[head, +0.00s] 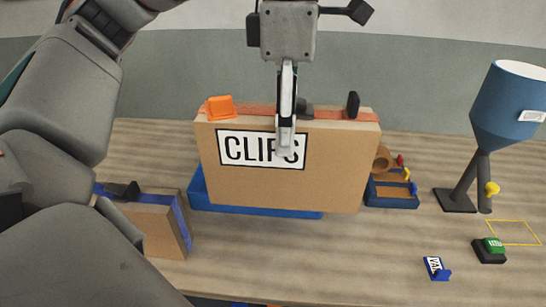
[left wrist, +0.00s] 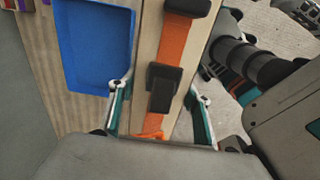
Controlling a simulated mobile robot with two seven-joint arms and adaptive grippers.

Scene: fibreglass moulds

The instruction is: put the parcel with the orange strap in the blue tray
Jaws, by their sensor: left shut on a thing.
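The parcel with the orange strap (head: 330,172) is a brown box with a "CLIPS" label, an orange strap and a black handle on its top. My left gripper (head: 287,125) is shut on it from above. In the left wrist view the gripper's fingers (left wrist: 160,120) straddle the parcel's strapped top (left wrist: 178,45). The blue tray (head: 260,211) lies on the table behind and below the parcel, which hides most of it. The tray also shows in the left wrist view (left wrist: 97,45), beside the parcel. My right gripper is not in view.
A parcel with a blue strap (head: 160,225) stands at the left, partly behind my arm. At the right are a blue tape holder (head: 392,195), a blue hopper on a stand (head: 510,105), a green button box (head: 489,250) and a small labelled blue block (head: 436,268).

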